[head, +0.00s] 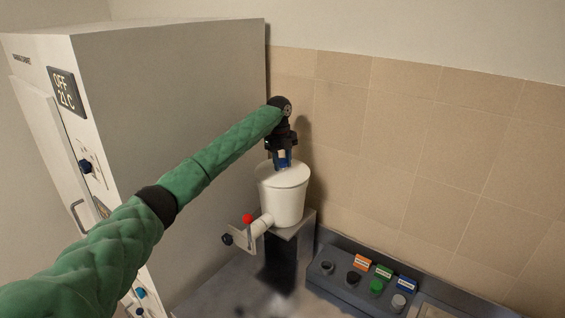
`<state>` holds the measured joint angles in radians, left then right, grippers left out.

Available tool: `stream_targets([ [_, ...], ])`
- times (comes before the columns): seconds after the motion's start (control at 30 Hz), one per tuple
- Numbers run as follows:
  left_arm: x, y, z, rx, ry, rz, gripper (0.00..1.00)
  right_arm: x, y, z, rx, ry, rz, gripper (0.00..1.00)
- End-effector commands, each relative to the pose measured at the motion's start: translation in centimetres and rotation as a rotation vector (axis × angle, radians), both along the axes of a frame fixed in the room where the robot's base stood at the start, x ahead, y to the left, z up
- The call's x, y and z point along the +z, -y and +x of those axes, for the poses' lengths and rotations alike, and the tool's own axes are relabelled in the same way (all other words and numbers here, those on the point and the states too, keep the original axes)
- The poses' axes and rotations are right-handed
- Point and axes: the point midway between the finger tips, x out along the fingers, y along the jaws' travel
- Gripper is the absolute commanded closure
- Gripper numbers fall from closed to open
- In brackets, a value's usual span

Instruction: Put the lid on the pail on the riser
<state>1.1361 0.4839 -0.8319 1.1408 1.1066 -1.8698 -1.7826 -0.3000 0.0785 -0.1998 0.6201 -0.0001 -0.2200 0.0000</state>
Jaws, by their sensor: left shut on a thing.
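The white pail (283,205) stands upright on the grey riser (303,228), against the tiled wall. The white lid (292,177) is at the pail's mouth, roughly level; I cannot tell whether it is fully seated. My left gripper (283,162) points down from above and is shut on the lid at its middle, where the fingers hide most of the grip. My right gripper is out of view.
A tall grey cabinet (180,120) stands close on the left. A white pipe with a red knob (247,218) juts out by the pail's lower left.

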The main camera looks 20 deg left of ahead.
Motion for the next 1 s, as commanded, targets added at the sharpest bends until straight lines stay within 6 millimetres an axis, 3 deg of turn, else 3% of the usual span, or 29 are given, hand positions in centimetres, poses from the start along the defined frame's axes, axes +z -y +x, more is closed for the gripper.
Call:
stream_targets([
  [0.97,-0.58,0.02,-0.01,0.000,0.000,0.000,0.87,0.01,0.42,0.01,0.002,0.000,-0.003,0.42],
  [1.0,-0.58,0.02,-0.01,0.000,0.000,0.000,0.58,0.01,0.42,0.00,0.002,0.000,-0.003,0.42],
])
